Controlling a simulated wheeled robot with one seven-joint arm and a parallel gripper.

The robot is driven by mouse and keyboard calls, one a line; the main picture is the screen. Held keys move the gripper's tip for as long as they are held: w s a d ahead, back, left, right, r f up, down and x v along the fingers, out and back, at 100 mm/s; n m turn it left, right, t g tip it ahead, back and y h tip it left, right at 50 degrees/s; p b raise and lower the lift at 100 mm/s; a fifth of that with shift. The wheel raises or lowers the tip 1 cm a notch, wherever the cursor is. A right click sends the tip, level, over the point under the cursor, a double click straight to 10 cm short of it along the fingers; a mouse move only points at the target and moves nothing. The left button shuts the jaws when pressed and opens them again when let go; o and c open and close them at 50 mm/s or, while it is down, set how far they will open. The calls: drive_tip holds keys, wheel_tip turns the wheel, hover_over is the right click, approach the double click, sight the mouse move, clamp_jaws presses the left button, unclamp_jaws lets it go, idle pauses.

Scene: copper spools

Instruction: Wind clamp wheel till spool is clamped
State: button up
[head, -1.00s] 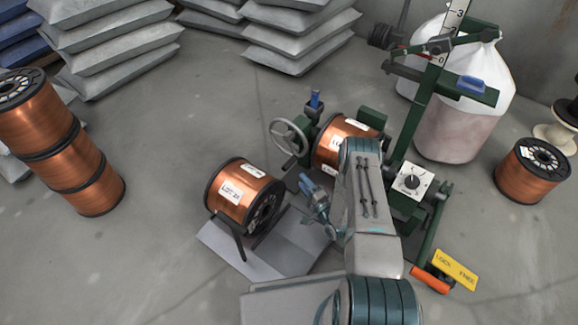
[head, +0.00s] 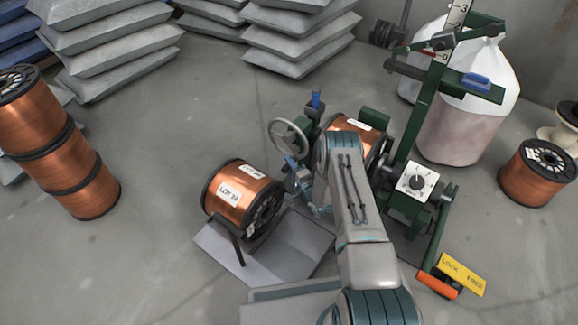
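The clamp wheel (head: 290,139) is a grey spoked handwheel on the left side of the green machine. A copper spool (head: 349,128) sits in the machine to the right of the wheel, partly hidden behind my arm. My gripper (head: 292,165) is just below the wheel, close to its lower rim; I cannot tell whether it touches. The fingers are small and partly merged with the wheel's handle area, so their opening is unclear.
A spool labelled LOT (head: 240,198) rests on a grey ramp (head: 215,248) at the front left. A yellow lock/free plate (head: 461,272) and an orange handle (head: 437,285) are at the lower right. Stacked spools (head: 62,150) stand at the far left.

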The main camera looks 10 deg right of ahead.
clamp_jaws()
drive_tip(key=shift+w+a+f+m+t, duration=0.3)
drive_tip(key=shift+f+m+t, duration=0.1)
drive_tip(key=shift+t, duration=0.1)
drive_tip(key=shift+w+a+f+m+t+y, duration=0.1)
drive_tip(key=shift+w+a+m+t+y, duration=0.3)
drive_tip(key=shift+t, duration=0.4)
drive_tip(key=shift+a, duration=0.1)
drive_tip(key=shift+o, duration=1.6)
unclamp_jaws()
drive_tip(key=p+v, duration=0.4)
drive_tip(key=v, duration=0.9)
drive_tip(key=shift+s, duration=0.35)
